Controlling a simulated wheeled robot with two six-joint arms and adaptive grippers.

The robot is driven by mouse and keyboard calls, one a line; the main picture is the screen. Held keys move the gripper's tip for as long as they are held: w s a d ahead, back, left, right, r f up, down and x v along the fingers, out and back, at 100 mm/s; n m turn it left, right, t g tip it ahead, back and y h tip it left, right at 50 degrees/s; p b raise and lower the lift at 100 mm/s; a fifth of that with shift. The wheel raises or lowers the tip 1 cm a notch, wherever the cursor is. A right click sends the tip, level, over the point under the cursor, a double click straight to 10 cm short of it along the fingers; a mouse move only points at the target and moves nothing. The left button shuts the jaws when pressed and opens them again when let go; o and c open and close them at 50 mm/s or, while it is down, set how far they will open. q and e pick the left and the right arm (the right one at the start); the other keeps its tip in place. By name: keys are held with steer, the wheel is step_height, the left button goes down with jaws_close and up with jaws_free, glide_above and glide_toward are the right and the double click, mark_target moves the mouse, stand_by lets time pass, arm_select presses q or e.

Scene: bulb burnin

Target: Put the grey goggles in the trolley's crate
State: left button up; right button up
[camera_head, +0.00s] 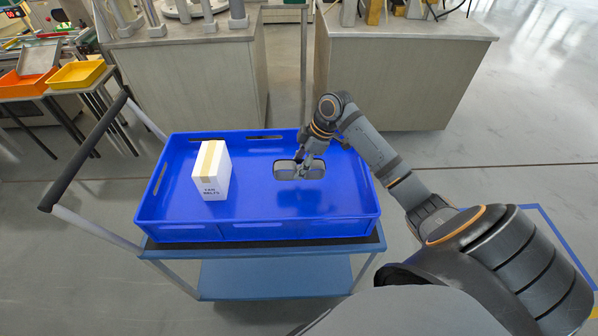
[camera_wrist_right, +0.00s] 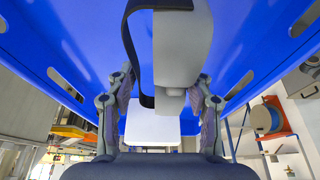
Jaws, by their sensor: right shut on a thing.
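The grey goggles (camera_head: 299,170) hang from my right gripper (camera_head: 309,154) over the blue crate (camera_head: 153,212) on the trolley (camera_head: 275,279). A shadow lies on the crate floor below them, so they look held above it. In the right wrist view the goggles (camera_wrist_right: 180,50), a grey body with a dark strap, sit between the fingers of my right gripper (camera_wrist_right: 160,90), with blue crate walls around. My left gripper is not in view.
A white box with a tan strip (camera_head: 212,172) stands in the left part of the crate. The crate's middle and right floor are clear. The trolley's handle (camera_head: 85,155) rises at the left. Grey counters (camera_head: 400,70) stand behind.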

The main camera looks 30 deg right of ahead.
steer(key=shift+w+d+f, duration=0.35)
steer(key=shift+w+f, duration=0.25)
steer(key=shift+f, duration=1.8)
steer(key=o, duration=1.2)
steer(key=shift+f, duration=0.15)
steer(key=v, duration=1.2)
steer(key=shift+s, duration=0.1)
